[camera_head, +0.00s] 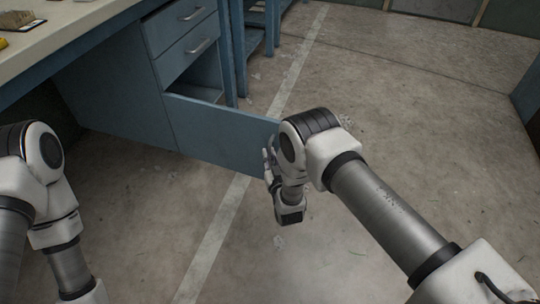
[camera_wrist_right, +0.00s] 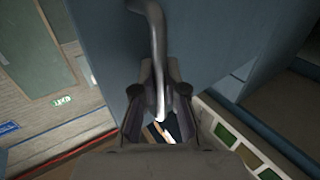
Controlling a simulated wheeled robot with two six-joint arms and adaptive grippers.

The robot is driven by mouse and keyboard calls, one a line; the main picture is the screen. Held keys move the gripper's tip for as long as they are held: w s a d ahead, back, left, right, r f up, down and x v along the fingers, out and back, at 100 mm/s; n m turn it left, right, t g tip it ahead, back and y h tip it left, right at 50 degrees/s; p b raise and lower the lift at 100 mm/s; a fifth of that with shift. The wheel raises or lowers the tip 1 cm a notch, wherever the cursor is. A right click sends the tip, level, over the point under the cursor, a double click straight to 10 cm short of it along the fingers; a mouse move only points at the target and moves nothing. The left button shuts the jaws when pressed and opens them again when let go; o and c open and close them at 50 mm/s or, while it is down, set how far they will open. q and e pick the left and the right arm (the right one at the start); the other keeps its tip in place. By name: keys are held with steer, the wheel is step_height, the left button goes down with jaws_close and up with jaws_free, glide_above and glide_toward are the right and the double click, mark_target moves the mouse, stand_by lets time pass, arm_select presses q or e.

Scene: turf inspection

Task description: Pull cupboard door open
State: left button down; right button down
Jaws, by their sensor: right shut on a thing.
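The blue cupboard door (camera_head: 222,132) stands swung well out from the blue cupboard (camera_head: 120,97), below its two drawers. Part of the open compartment (camera_head: 207,77) shows behind the door. My right gripper (camera_head: 269,165) is at the door's free end, partly hidden by its own wrist. In the right wrist view, my right gripper (camera_wrist_right: 160,72) is shut on the curved silver door handle (camera_wrist_right: 158,38), with the blue door face (camera_wrist_right: 210,35) behind it. My left arm comes in at the left, and its gripper is out of view.
The upper drawer (camera_head: 180,20) and lower drawer (camera_head: 188,50) are shut, each with a silver handle. The worktop (camera_head: 60,35) carries a few small items. The concrete floor (camera_head: 430,120) is clear to the right. Another blue bench (camera_head: 256,40) stands beyond the cupboard.

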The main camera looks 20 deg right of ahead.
steer(key=shift+d, duration=0.15)
steer(key=c, duration=1.2)
jaws_free()
steer(key=s, duration=1.2)
